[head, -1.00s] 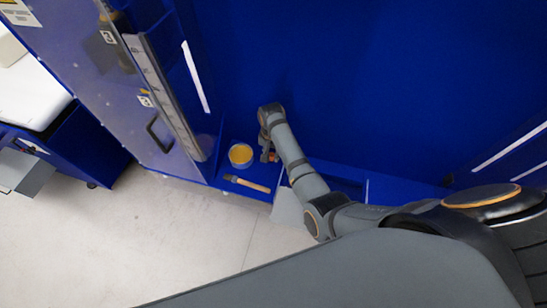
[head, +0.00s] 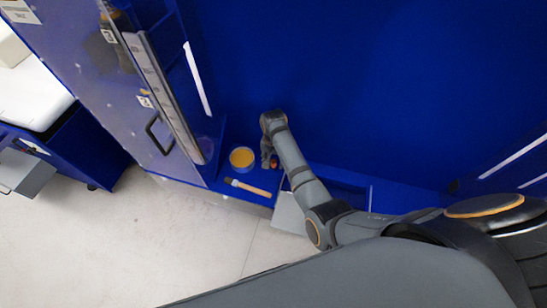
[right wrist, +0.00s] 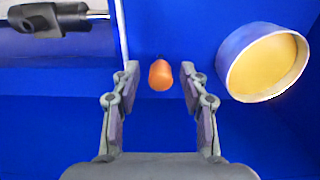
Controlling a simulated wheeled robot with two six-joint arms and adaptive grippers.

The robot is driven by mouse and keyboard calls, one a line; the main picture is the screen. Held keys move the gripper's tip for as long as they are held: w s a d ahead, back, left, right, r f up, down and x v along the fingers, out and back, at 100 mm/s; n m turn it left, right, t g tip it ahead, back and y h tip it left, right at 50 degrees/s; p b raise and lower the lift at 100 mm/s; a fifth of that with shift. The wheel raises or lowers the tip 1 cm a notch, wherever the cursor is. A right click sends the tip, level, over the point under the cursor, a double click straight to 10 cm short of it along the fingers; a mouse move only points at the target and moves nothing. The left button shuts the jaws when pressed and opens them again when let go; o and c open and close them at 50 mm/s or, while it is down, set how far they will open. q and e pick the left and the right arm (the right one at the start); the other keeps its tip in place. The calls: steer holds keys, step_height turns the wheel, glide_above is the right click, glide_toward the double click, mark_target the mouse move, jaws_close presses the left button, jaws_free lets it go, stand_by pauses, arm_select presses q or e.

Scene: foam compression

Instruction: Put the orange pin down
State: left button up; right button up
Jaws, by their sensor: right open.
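The orange pin (right wrist: 160,75) stands on the blue surface in the right wrist view, between the fingertips of my right gripper (right wrist: 160,80). The fingers are spread, with a gap on each side of the pin. In the head view my right gripper (head: 267,158) points down at the blue shelf, and a small bit of the orange pin (head: 274,163) shows beside it. My left gripper is not in view.
A round tub with yellow content (right wrist: 265,62) is close to the right gripper; the tub also shows in the head view (head: 242,158). A wooden-handled brush (head: 248,187) lies in front of it. A clear-panelled blue cabinet door with a black handle (head: 158,133) stands at left.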

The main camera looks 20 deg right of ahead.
mark_target(274, 161)
step_height(274, 161, up, 12)
steer(key=b, duration=0.1)
stand_by(0.6)
